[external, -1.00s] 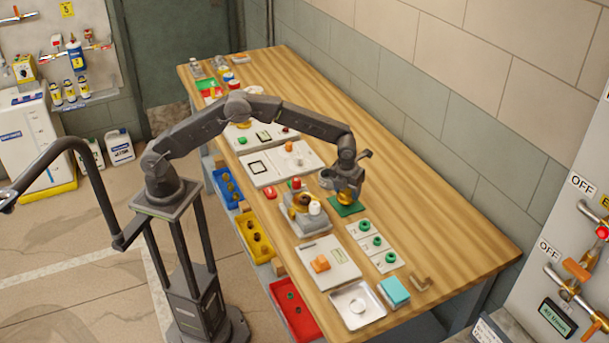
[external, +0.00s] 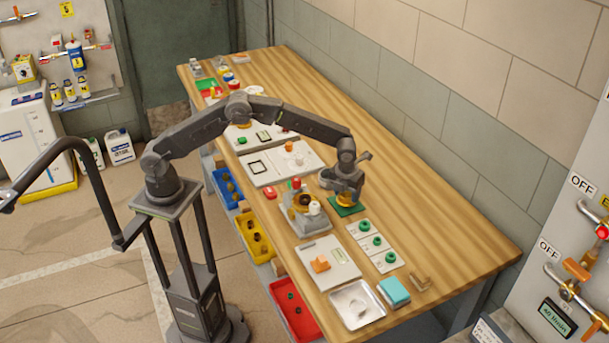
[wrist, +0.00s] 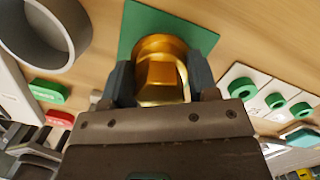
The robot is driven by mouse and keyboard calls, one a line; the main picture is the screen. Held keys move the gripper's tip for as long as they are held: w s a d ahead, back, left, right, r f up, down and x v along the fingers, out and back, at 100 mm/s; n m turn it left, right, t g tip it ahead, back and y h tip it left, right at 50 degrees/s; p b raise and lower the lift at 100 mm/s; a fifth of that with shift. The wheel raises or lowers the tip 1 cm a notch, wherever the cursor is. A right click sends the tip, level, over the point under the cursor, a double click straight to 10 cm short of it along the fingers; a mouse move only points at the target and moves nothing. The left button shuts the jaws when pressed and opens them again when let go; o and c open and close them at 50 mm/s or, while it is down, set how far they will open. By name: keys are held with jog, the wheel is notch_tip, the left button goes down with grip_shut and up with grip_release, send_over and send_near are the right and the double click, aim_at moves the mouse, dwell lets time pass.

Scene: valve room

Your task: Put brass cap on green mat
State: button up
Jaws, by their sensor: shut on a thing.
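The brass cap (wrist: 160,72) is a shiny gold piece held between the two fingers of my gripper (wrist: 162,80) in the wrist view. The green mat (wrist: 140,22) lies on the wooden bench just behind the cap in that view. In the external view my gripper (external: 345,196) is over the green mat (external: 340,211), and the cap (external: 346,199) shows under the fingers. The cap is over or very near the mat; I cannot tell whether it touches it. The near part of the mat is hidden by the cap and gripper.
A fixture with a white-topped part (external: 314,207) stands left of the mat. A white card with several green rings (external: 377,241) lies in front of it. A metal tray (external: 357,304) is nearer the bench's front edge. Bare wood (external: 420,200) lies to the right.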

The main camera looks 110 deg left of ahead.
jog(key=shift+f, duration=0.45)
dwell(0.9)
jog(key=o, duration=1.1)
jog(key=shift+r, duration=4)
